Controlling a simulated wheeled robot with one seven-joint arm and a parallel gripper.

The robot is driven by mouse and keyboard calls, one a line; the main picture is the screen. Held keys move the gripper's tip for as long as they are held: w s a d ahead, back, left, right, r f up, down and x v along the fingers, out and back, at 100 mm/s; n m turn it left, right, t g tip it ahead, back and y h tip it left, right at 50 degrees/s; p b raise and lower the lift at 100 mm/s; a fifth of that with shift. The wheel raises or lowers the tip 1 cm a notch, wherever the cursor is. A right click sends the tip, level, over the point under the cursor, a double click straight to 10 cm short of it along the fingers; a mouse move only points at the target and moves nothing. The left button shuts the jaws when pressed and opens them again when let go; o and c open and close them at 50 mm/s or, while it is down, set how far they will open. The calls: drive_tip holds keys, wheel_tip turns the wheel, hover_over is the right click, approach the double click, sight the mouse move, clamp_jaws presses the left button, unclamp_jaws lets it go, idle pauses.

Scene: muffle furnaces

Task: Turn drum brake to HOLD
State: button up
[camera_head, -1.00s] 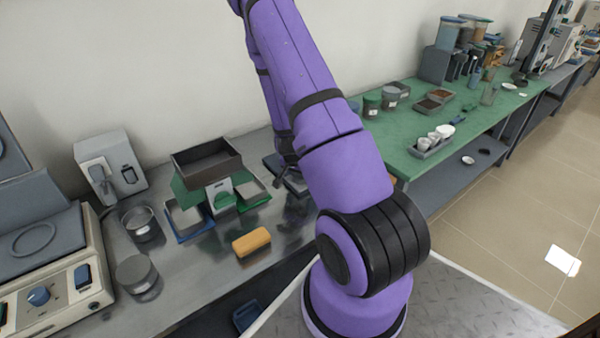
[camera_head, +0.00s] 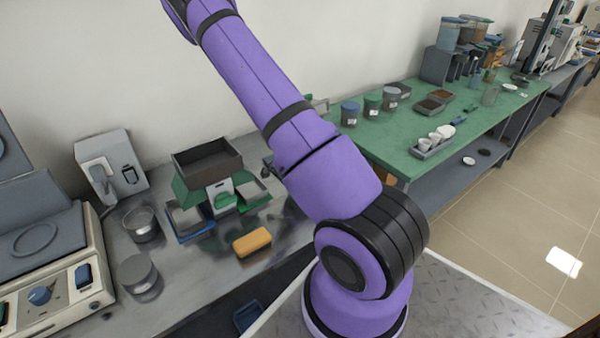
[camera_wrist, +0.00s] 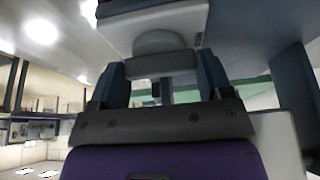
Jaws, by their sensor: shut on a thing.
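In the wrist view my gripper (camera_wrist: 162,72) has a finger on each side of a grey bar-shaped grip (camera_wrist: 160,64). The jaws are shut on this grip. It sits on a round grey knob (camera_wrist: 158,42), on the face of a pale box-like body (camera_wrist: 185,25). No HOLD mark or pointer is readable, so I cannot tell the knob's setting. In the head view my gripper does not show clearly; my purple arm hides the bench behind it and runs out of the top edge.
The grey bench (camera_head: 200,270) carries a hopper stand with a dark top tray (camera_head: 207,160), a yellow block (camera_head: 252,242), metal pots (camera_head: 142,225) and a pale dispenser (camera_head: 110,165). A furnace (camera_head: 55,285) stands at left. A green table (camera_head: 400,150) with jars is at right.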

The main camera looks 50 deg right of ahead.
drive_tip(key=o, duration=0.9)
drive_tip(key=v, duration=1.1)
drive_tip(key=shift+w+a+f, duration=0.1)
idle(0.6)
